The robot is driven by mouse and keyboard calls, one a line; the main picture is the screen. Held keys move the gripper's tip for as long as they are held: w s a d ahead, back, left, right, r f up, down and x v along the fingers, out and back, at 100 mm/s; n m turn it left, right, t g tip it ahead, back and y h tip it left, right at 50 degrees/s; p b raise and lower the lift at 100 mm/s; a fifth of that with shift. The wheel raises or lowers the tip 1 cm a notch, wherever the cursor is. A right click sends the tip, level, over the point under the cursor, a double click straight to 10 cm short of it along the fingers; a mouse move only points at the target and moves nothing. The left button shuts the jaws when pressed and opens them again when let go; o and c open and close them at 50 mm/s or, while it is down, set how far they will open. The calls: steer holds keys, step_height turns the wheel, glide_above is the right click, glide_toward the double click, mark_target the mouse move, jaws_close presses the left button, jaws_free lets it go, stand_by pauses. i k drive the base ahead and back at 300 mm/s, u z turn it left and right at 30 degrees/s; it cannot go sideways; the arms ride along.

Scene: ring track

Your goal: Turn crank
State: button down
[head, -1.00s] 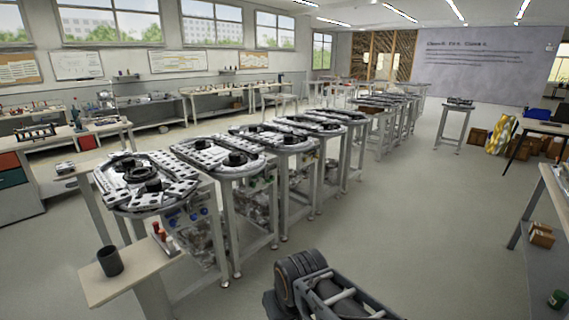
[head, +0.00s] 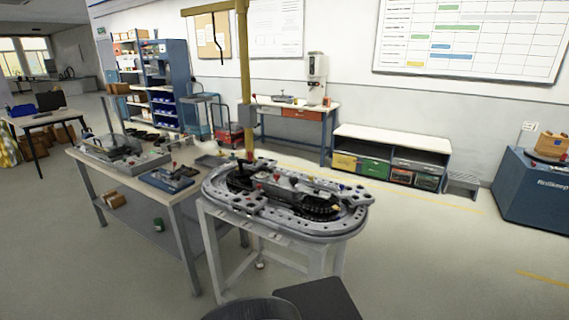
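An oval grey ring track (head: 348,222) with a dark inner loop stands on a white-legged stand in the middle of the head view. Small red, blue and yellow parts show on its top. A blue device (head: 168,180) with a small red-tipped upright part sits on the bench to its left. I cannot tell which part, if any, is the crank. My gripper is not in view; dark shapes at the bottom edge seem to be my own body.
A long bench (head: 108,178) stands left of the track, with a clear-covered device (head: 118,148) on it. A yellow post (head: 244,60) rises behind the track. A low cabinet (head: 392,147) and a blue box (head: 535,195) stand farther right. The floor at right is open.

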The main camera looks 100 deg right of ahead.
mark_target(243, 176)
steer(key=z, duration=1.75)
steer(key=i, duration=1.85)
steer(key=z, duration=1.85)
